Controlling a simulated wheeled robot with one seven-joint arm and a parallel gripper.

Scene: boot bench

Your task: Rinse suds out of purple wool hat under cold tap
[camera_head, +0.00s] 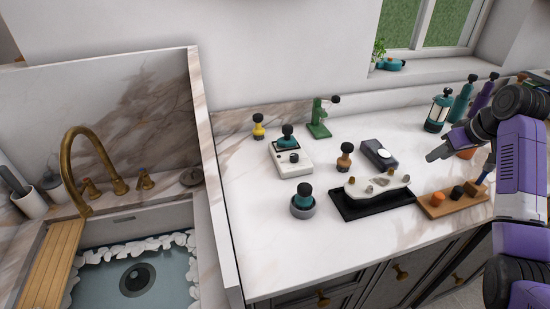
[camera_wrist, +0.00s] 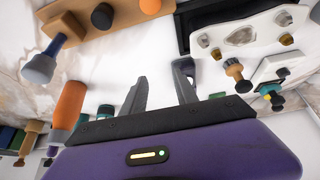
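A brass gooseneck tap (camera_head: 92,150) arches over the sink (camera_head: 118,222) at the left of the head view. A brass handle (camera_head: 145,181) stands to its right and another (camera_head: 90,188) beside its base; I cannot tell which is cold. The basin looks blue-grey, with white foam-like clumps (camera_head: 150,244) round its edge and a dark round drain (camera_head: 137,280). I see no purple wool hat in either view. My gripper (camera_head: 434,155) is over the right part of the counter, far from the sink. In the wrist view my gripper (camera_wrist: 162,74) has its fingers apart with nothing between them.
A marble divider (camera_head: 217,190) separates sink and counter. A wooden slatted board (camera_head: 52,265) lies over the sink's left side. The counter holds a black tray (camera_head: 375,207), a wooden block (camera_head: 452,204), a white device (camera_head: 291,160) and several bottles. The counter's front left is clear.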

